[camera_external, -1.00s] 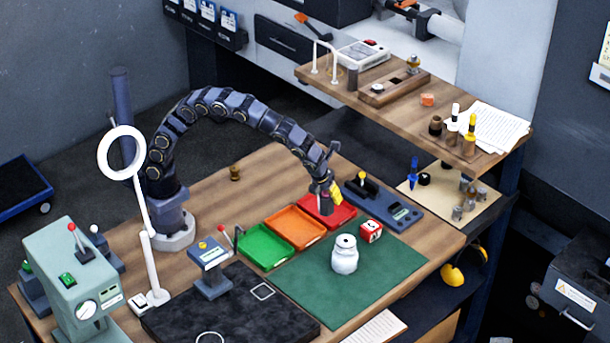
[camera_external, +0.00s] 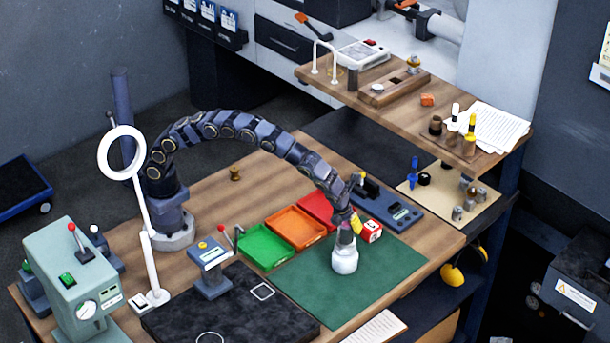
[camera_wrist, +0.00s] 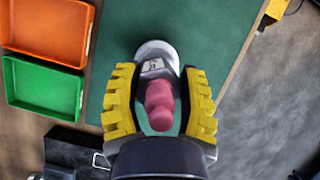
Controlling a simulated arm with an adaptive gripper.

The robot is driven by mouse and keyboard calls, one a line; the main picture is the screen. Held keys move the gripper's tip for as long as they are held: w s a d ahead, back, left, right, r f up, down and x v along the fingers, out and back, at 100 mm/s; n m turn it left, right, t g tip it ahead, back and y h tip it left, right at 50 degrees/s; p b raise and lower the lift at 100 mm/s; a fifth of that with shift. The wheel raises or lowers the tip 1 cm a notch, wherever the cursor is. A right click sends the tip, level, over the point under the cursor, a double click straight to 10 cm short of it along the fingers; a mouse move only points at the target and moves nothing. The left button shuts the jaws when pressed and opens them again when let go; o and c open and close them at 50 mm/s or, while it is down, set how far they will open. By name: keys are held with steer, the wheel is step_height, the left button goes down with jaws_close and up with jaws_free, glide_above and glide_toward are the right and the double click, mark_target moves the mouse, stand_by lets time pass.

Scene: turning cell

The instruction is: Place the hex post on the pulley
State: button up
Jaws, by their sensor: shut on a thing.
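The white pulley (camera_external: 345,260) stands upright on the green mat, and in the wrist view its rim (camera_wrist: 157,48) shows beyond the held part. My gripper (camera_external: 350,222) is right above the pulley, its yellow fingers (camera_wrist: 160,100) shut on a pink stepped part, which I take as the hex post (camera_wrist: 160,105). The post (camera_external: 346,238) points down over the pulley's top. I cannot tell whether the post touches the pulley. The pulley's top hole is hidden by the post and fingers.
A red-and-white block (camera_external: 372,230) stands close right of my gripper. Red (camera_external: 316,208), orange (camera_external: 293,228) and green (camera_external: 263,246) trays lie to the left. A blue-grey device (camera_external: 385,208) lies behind. The front of the green mat (camera_external: 340,300) is clear.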

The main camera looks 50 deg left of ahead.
steer(key=shift+d+r, duration=0.1)
steer(key=o, duration=1)
steer(key=shift+o, duration=0.2)
steer(key=a+v, duration=0.1)
steer(key=v, duration=1.1)
steer(key=shift+d, duration=0.4)
steer(key=w+a+r+n+g+y, duration=0.1)
steer(key=w+a+r+n, duration=0.1)
steer(key=a+n, duration=0.5)
steer(key=w+a+r+n+g, duration=0.1)
steer(key=w+a+r+n, duration=0.15)
steer(key=a, duration=0.85)
steer(key=w+a+r+n+y, duration=0.1)
steer(key=w+a+r+n, duration=0.3)
steer(key=a, duration=0.5)
steer(key=s+a+n+g+h, duration=0.1)
steer(key=s+a+n+g, duration=0.2)
steer(key=s+a+n, duration=1.2)
steer(key=s+a+f+n+g+h, duration=0.1)
steer(key=s+a+f+n+h, duration=0.1)
steer(key=s, duration=0.6)
steer(key=a+f+n, duration=0.1)
steer(key=a+n, duration=0.1)
steer(key=n, duration=0.1)
steer(key=shift+a+f, duration=0.15)
steer(key=shift+f, duration=0.05)
